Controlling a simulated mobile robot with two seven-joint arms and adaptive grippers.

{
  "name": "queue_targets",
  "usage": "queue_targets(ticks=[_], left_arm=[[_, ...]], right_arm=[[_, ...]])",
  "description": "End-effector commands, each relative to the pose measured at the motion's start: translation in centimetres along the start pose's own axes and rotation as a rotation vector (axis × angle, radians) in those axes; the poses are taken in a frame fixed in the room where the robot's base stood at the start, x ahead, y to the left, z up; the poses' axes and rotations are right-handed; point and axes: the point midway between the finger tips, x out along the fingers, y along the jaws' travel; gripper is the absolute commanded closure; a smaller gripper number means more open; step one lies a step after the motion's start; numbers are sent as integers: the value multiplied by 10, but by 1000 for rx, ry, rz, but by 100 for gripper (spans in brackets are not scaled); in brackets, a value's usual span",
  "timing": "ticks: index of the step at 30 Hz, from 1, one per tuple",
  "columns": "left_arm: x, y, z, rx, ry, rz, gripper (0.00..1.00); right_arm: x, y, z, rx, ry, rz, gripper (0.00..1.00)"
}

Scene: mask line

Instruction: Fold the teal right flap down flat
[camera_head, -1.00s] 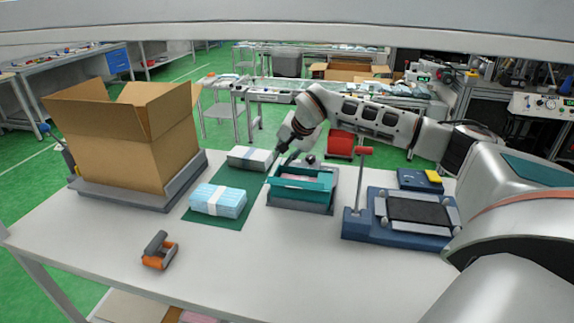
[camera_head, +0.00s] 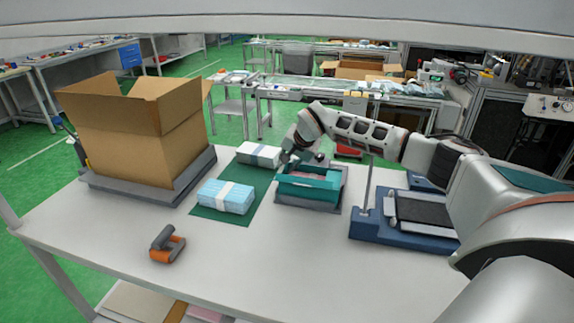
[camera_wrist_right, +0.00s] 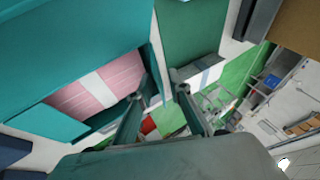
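The teal carton (camera_head: 309,192) sits on a grey tray on the table, partly open. Pink packs with a white band (camera_wrist_right: 108,82) show inside it in the right wrist view. Large teal panels (camera_wrist_right: 70,45) flank the opening; I cannot tell which is the right flap. My right gripper (camera_head: 285,165) is low at the carton's left end in the head view. In the right wrist view its two fingers (camera_wrist_right: 162,97) are apart with nothing between them. One finger is close beside a teal edge; contact is unclear. My left gripper is not in view.
A blue mask pack (camera_head: 226,197) and a white pack (camera_head: 259,154) lie on a green mat left of the carton. An open cardboard box (camera_head: 140,135) stands at the left. A blue fixture (camera_head: 400,235) is at the right. An orange-grey tool (camera_head: 167,245) lies in front.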

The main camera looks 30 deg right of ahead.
Motion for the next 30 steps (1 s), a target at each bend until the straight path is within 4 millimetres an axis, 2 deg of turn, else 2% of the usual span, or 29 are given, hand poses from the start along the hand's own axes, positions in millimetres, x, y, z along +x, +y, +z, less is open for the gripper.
queue_targets(ticks=[3, 5, 6, 15, 20, 27, 30], left_arm=[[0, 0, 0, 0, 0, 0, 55], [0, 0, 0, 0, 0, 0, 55], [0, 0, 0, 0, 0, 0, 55], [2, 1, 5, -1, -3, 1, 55], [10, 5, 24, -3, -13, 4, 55], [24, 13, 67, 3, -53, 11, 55], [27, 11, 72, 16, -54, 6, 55]], right_arm=[[0, 0, 0, 0, 0, 0, 81], [0, 0, 0, 0, 0, 0, 97], [0, 0, 0, 0, 0, 0, 100], [2, 4, 1, 9, -1, -21, 100], [7, 13, 2, 53, -2, -121, 100], [12, 22, 5, 130, -4, -301, 100], [13, 24, 6, 156, -5, -362, 100]])
